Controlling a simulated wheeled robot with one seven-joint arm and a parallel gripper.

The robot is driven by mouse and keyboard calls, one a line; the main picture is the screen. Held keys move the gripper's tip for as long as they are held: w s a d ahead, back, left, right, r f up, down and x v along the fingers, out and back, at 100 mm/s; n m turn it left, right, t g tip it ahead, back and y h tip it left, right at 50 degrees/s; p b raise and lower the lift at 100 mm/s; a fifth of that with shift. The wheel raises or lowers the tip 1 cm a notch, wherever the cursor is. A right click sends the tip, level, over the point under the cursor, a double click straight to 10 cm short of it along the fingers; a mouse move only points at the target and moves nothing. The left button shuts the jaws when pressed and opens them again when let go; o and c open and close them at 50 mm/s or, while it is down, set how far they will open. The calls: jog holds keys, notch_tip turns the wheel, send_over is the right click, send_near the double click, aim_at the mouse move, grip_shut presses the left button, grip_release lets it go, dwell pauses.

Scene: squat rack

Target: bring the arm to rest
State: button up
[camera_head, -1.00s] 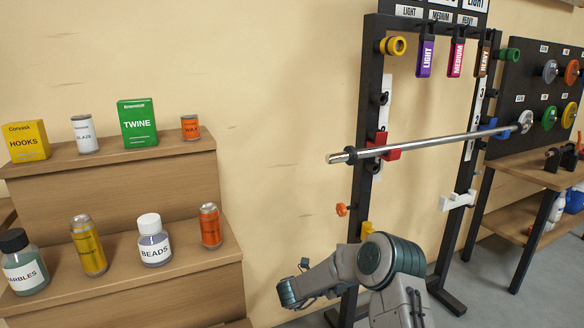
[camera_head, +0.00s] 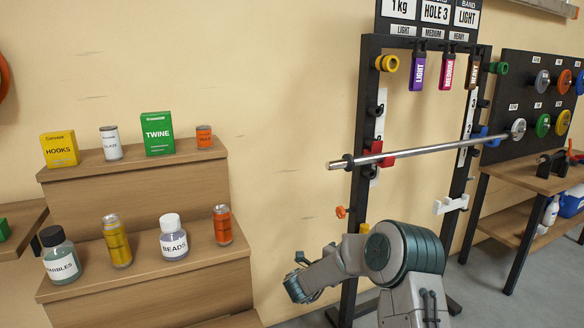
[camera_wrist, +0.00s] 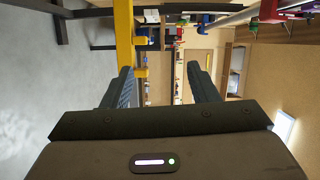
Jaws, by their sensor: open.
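My gripper (camera_wrist: 160,74) is open in the wrist view, with its two dark fingers apart and nothing between them. In the head view my arm is folded low in front of the squat rack (camera_head: 367,110), and the jaws cannot be made out there.
A barbell (camera_head: 430,149) crosses the rack on a red hook (camera_head: 385,158) and a blue one. Stepped wooden shelves (camera_head: 150,265) with cans, boxes and jars stand left. A bench (camera_head: 525,180) and plate board (camera_head: 515,75) are right. Bare wall lies between shelves and rack.

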jog(key=a+r+n+t+y+p, duration=0.2)
jog(key=a+r+n+y+p, duration=0.15)
jog(key=r, duration=0.35)
jog(key=a+r+n+t+y+p, duration=0.2)
jog(key=r+n+y, duration=0.2)
jog(key=r, duration=0.3)
jog(key=s+a+r+n+g+y+p, duration=0.2)
jog(key=s+a+r+n+y+p, duration=0.2)
jog(key=s+r+n+y+p, duration=0.4)
jog(key=s+d+r+n+g+p, duration=0.2)
jog(key=s+r+n+g+p, duration=0.1)
jog(key=s, duration=0.8)
jog(key=s+d+r+n+g+h+p, duration=0.1)
jog(key=s+d+r+n+g+p, duration=0.2)
jog(key=s, duration=0.8)
jog(key=s+d+r+n+g+h+p, duration=0.1)
jog(key=s+d+r+n+g+p, duration=0.1)
jog(key=s, duration=0.9)
jog(key=r+n+g+p, duration=0.1)
jog(key=n+g+p, duration=0.1)
jog(key=n, duration=0.1)
jog(key=shift+s+d+r+g, duration=0.15)
jog(key=shift+s+r+g, duration=0.05)
jog(key=shift+r+g, duration=0.2)
